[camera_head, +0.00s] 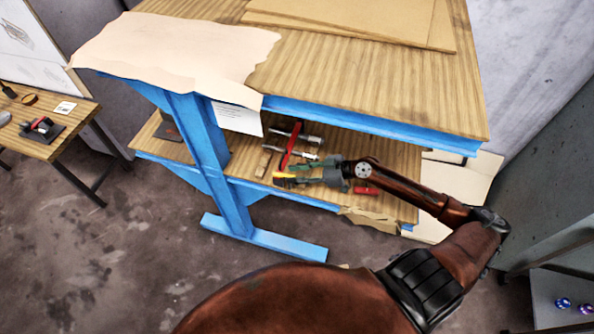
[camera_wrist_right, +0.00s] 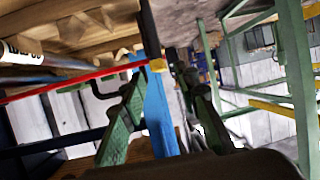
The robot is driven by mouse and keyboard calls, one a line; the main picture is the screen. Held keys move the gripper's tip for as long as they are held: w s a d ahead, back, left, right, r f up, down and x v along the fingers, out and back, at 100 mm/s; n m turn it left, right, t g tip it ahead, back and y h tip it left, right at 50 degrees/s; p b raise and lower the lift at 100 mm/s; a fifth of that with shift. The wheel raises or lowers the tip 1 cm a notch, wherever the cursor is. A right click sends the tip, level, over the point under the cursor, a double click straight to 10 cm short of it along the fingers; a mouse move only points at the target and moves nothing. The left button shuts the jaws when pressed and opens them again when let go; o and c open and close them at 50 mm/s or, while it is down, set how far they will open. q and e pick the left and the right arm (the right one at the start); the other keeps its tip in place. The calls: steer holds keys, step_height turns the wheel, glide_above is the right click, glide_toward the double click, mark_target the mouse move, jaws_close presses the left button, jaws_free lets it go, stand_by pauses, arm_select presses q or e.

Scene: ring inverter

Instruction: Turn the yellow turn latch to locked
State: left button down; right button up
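No part shows clearly as a turn latch. A small yellow piece with dark parts (camera_head: 285,180) lies at the front edge of the blue bench's lower shelf, just by the tips of my right gripper (camera_head: 296,173). A small yellow patch (camera_wrist_right: 158,65) also shows in the right wrist view, just past the fingertips; I cannot tell whether either is the latch, or its position. My right gripper (camera_wrist_right: 168,88) has its green fingers spread apart with nothing visible held between them. My left gripper is out of view.
Several tools, among them a red-handled one (camera_head: 291,145), lie on the lower shelf (camera_head: 395,170) around my right gripper. The blue bench frame (camera_head: 200,130) and the wooden top (camera_head: 370,80) stand close above. A small table (camera_head: 60,135) is at left. The floor between is clear.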

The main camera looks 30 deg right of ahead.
steer(key=shift+x, duration=0.9)
steer(key=shift+c, duration=0.3)
jaws_close()
